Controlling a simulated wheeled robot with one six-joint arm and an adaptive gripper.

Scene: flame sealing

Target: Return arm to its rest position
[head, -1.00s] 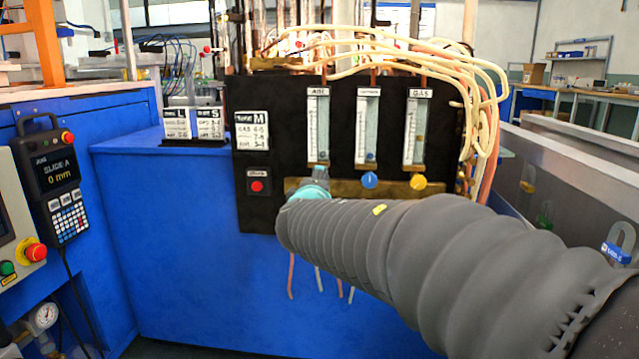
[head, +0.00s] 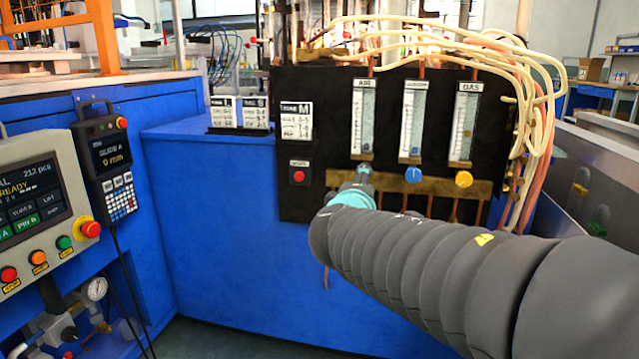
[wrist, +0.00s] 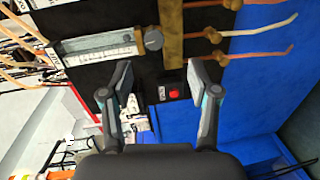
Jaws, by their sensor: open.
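My arm, in a ribbed grey sleeve, reaches from the lower right toward the black flowmeter panel (head: 430,130) in the head view. The sleeve hides most of my gripper there; a teal part shows at its end. In the wrist view my gripper (wrist: 161,80) has its two fingers spread apart, with nothing between them. Beyond them are the black panel, a red button (wrist: 174,90), a grey knob (wrist: 153,38) and a brass bar (wrist: 172,30). The fingers appear clear of the panel, but the exact gap is hard to tell.
The panel has a blue knob (head: 413,174) and a yellow knob (head: 463,179). Pale hoses (head: 545,85) loop over its right side. A blue cabinet (head: 220,220) stands below. A control screen (head: 35,200) and a hand pendant (head: 108,165) are at left.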

